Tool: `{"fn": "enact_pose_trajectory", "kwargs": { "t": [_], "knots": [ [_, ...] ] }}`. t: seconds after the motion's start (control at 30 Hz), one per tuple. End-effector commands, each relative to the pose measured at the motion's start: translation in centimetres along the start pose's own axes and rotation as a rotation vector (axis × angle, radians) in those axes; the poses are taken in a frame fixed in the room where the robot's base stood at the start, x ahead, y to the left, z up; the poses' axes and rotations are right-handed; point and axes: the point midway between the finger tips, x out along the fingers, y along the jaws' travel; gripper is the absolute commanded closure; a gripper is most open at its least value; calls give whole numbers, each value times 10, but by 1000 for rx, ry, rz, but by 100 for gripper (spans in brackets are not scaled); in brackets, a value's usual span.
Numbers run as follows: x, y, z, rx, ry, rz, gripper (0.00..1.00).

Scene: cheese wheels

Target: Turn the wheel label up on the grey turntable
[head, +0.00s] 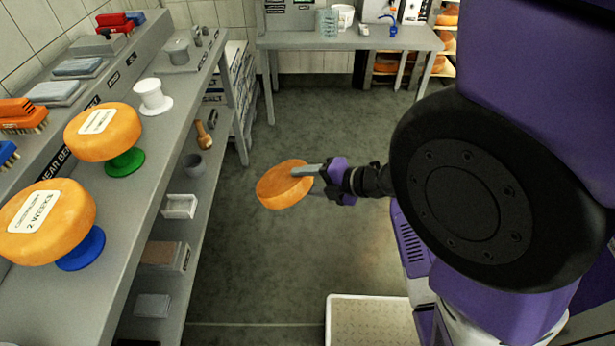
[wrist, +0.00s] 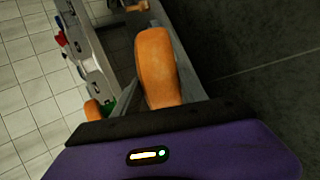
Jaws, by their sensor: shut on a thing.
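An orange cheese wheel (head: 284,186) is held in the air over the floor, right of the long bench. My gripper (head: 312,171) is shut on its rim. The wheel is tilted, and no label shows on the face seen in the head view. In the wrist view the wheel (wrist: 158,65) shows edge-on beside a finger, and again no label is visible. A grey round stand-like piece (head: 178,52) sits at the bench's far end; it looks like the grey turntable, with nothing on it.
On the bench (head: 120,190), labelled cheese wheels sit on a green stand (head: 125,163) and a blue stand (head: 82,250). A white stand (head: 152,97) is empty. Brushes and grey blocks line the raised shelf. Another table (head: 350,42) stands at the back. The floor between is clear.

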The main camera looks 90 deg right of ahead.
Motion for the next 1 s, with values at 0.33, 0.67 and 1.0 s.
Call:
{"fn": "enact_pose_trajectory", "kwargs": {
  "t": [0.33,0.67,1.0],
  "knots": [
    [-1,10,1,-1,-2,-47,100],
    [0,14,1,-1,-2,-101,100],
    [1,18,1,-2,-3,-159,100]
  ]
}}
